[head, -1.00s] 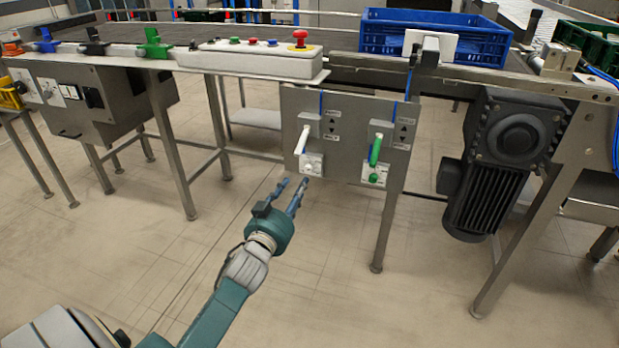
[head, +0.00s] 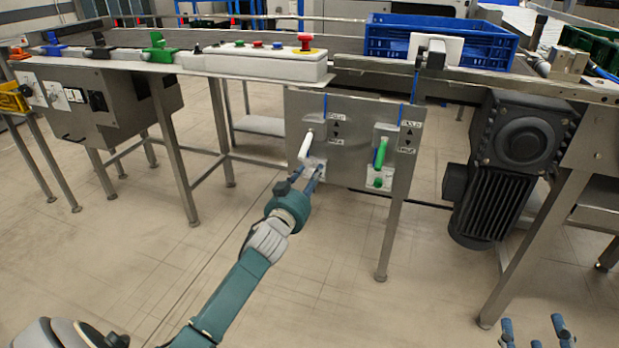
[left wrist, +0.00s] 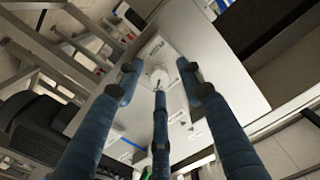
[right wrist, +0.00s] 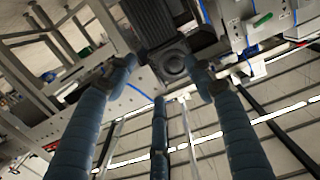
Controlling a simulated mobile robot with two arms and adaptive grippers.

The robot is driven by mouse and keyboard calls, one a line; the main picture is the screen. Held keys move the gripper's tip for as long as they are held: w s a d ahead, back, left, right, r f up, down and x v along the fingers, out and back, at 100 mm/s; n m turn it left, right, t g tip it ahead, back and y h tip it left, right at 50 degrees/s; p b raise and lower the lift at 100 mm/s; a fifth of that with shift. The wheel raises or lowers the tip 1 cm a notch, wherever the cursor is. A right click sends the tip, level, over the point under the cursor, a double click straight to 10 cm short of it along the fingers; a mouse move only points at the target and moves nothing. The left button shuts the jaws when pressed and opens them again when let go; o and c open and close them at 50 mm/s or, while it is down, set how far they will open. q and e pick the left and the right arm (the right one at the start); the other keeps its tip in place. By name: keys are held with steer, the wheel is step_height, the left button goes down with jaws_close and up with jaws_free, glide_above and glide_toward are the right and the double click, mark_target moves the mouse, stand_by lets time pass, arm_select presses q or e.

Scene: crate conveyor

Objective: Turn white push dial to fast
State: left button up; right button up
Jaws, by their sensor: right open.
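The white push dial (head: 313,166) sits on a small white plate low on the grey metal panel (head: 345,112), below a white lever (head: 305,146). My left gripper (head: 309,173) is in front of this plate, with its fingertips partly covering it. In the left wrist view its blue fingers are spread, with a small white knob (left wrist: 160,76) between them that looks like the dial. I cannot tell whether they touch it. The dial's setting is too small to read. My right gripper (head: 535,325) is open and empty at the bottom right, away from the panel.
A green lever (head: 380,152) and a green dial (head: 377,183) are to the right on the panel. A black motor (head: 497,160) hangs further right. A button box (head: 255,62) and a blue crate (head: 388,36) are above. The floor in front is clear.

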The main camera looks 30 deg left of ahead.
arm_select(q)
jaws_close()
steer(key=m+p, duration=0.2)
steer(key=m, duration=0.1)
steer(key=shift+r+m, duration=0.15)
steer(key=shift+m, duration=0.15)
steer(key=m+p, duration=0.2)
steer(key=m, duration=0.4)
steer(key=shift+d, duration=0.1)
steer(key=shift+m, duration=1.3)
arm_select(e)
steer(key=s+d+f+g+h, duration=0.1)
steer(key=s+d+f+g, duration=0.2)
steer(key=s+f+g, duration=0.2)
steer(key=s+d+f+g+h, duration=0.2)
steer(key=s+f+g, duration=0.4)
steer(key=s+f, duration=0.4)
steer(key=shift+d+f, duration=0.6)
steer(key=shift+f, duration=0.75)
steer(key=shift+m, duration=0.3)
arm_select(q)
steer(key=shift+d, duration=0.1)
jaws_free()
steer(key=shift+w, duration=0.1)
arm_select(e)
steer(key=shift+d, duration=0.1)
